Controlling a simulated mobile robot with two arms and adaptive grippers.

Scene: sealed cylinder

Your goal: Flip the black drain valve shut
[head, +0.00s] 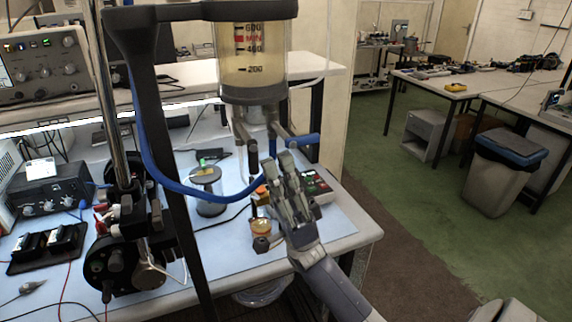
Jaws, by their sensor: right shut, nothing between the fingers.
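A clear cylinder (252,62) with a printed scale and a yellowish liquid hangs upright in a dark frame at the top middle. Under its base, dark grey fittings (271,128) hang down, with a blue piece sticking out to the right. The black drain valve seems to be among these fittings, but I cannot tell its lever or its position clearly. My right gripper (278,162) points up just below the fittings, shut and empty. Its fingertips overlap the lower fittings in the picture; I cannot tell whether they touch. My left gripper is not in view.
A blue hose (180,187) loops from the frame toward the fittings. The dark upright (165,150) stands left of the cylinder. A spool (207,190), a small amber jar (261,227) and a box with coloured buttons (317,186) stand on the bench. Open floor lies to the right.

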